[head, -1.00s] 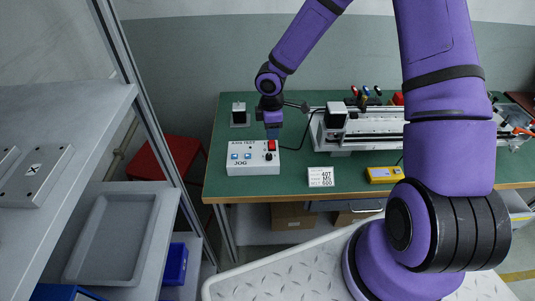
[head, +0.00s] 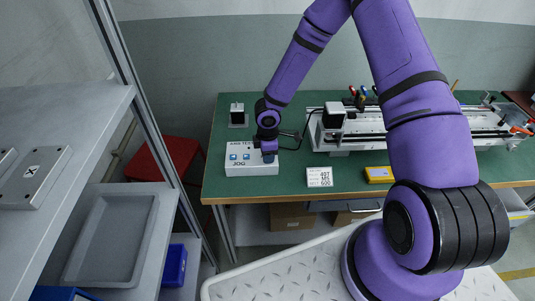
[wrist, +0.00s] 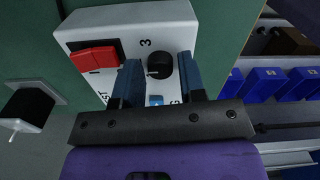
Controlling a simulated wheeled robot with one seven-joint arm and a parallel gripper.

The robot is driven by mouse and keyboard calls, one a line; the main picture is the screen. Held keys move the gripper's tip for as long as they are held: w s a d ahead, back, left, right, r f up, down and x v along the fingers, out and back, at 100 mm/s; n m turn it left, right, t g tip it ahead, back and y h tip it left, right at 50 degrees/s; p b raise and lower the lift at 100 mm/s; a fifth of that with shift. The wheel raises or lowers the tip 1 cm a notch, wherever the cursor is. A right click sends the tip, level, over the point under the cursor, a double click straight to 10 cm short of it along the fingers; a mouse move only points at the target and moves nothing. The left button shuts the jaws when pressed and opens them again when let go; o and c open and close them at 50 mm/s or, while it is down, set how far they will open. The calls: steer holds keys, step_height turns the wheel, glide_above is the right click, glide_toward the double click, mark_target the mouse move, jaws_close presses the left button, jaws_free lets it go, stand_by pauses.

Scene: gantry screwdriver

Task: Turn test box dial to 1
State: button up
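The test box (head: 250,166) is a white box with blue buttons and the word JOG, at the front left of the green table. In the wrist view its top (wrist: 120,20) shows a red rocker switch (wrist: 96,59), a blue button (wrist: 154,100) and the black dial (wrist: 160,68). The dial's white line points left, near a mark 1; a 3 is printed above it. My gripper (wrist: 160,72) is open, one blue finger on each side of the dial, with a visible gap at least on the left. In the head view my gripper (head: 269,157) covers the dial and switch.
A linear gantry (head: 375,128) stands on the table to the right. A white label card (head: 319,177) and a yellow device (head: 379,174) lie at the front edge. A small block fixture (head: 238,116) stands behind the box. A grey shelf (head: 60,115) is at left.

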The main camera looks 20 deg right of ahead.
steer(key=shift+f, duration=0.1)
steer(key=c, duration=0.6)
steer(key=shift+c, duration=0.2)
steer(key=shift+n, duration=0.4)
steer(key=n, duration=0.5)
steer(key=shift+n, duration=0.3)
steer(key=n, duration=0.5)
steer(key=shift+n, duration=0.3)
steer(key=o, duration=0.6)
